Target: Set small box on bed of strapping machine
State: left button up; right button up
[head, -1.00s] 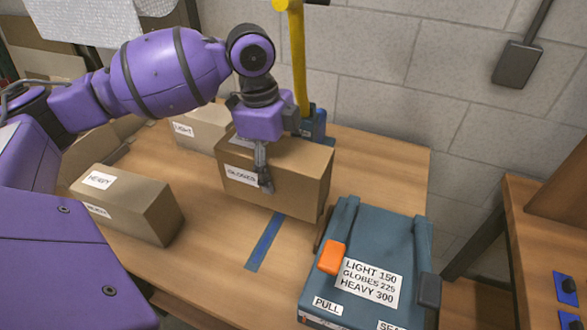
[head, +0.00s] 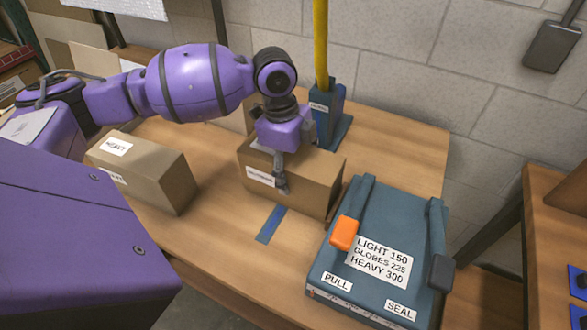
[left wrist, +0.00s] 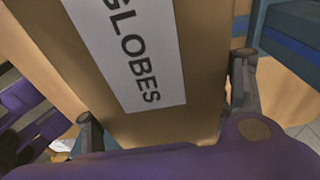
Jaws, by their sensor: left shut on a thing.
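A small brown carton labelled GLOBES (head: 310,190) is gripped by my left gripper (head: 291,163), which comes down over it from above. One finger shows on its near face; the other is mostly hidden behind it. In the left wrist view the carton (left wrist: 205,60) fills the space between the two fingers (left wrist: 165,108), its GLOBES label facing the camera. The blue strapping machine (head: 395,210) is to the right of the carton, with an orange handle (head: 344,233) and labels PULL and SEAL. Whether the carton touches the table is unclear. My right gripper is not in view.
A carton marked HEAVY (head: 150,175) sits on the wooden table (head: 215,235) at the left. A blue tape strip (head: 270,225) lies in front of the held carton. A yellow post on a blue base (head: 326,115) stands behind. Another bench (head: 535,250) is at the right.

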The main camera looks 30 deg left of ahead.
pick_arm(q)
jog(key=o, duration=2)
jog(key=shift+f, duration=0.1)
jog(key=r, duration=0.4)
jog(key=a+r, duration=0.1)
jog(key=r, duration=0.7)
jog(key=shift+s+a+p, duration=0.1)
jog(key=shift+a+p, duration=0.3)
